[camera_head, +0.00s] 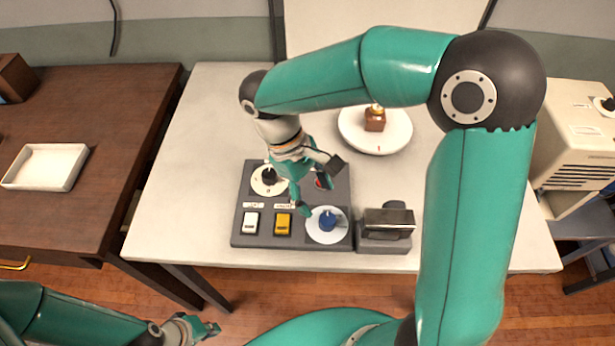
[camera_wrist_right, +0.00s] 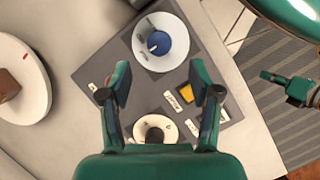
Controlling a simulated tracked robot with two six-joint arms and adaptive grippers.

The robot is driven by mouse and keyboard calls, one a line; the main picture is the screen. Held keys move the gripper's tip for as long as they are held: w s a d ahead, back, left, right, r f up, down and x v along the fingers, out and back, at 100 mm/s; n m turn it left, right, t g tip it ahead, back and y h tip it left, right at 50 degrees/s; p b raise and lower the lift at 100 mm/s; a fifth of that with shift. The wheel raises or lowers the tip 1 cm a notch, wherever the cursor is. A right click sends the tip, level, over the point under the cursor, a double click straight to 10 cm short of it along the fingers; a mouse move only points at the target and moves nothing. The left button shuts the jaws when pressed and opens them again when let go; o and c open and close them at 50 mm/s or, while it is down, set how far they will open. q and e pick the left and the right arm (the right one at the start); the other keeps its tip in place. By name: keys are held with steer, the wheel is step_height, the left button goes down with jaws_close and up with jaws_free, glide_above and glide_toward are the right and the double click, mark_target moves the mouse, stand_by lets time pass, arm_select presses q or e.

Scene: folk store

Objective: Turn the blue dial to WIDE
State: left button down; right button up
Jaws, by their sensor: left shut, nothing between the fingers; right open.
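The blue dial (camera_head: 327,221) sits on a white disc at the lower right of the grey control panel (camera_head: 240,221). In the right wrist view the blue dial (camera_wrist_right: 158,43) shows whole at the top, with a pale mark on it; its lettering is too small to read. My right gripper (camera_head: 318,190) is open above the panel, up and left of the dial in the head view. In the right wrist view its two fingers (camera_wrist_right: 161,80) point toward the dial, apart from it. My left gripper (camera_head: 206,328) is shut and empty, low at the left, away from the table.
The panel also has a black knob (camera_head: 268,176), a white switch (camera_head: 251,222), a yellow switch (camera_head: 283,223) and a red button (camera_head: 324,181). A dark metal device (camera_head: 387,226) stands right of the panel. A round white plate (camera_head: 352,138) holds a small brown object behind it.

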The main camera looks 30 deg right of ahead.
steer(key=shift+v, duration=2.15)
steer(key=shift+s, duration=0.1)
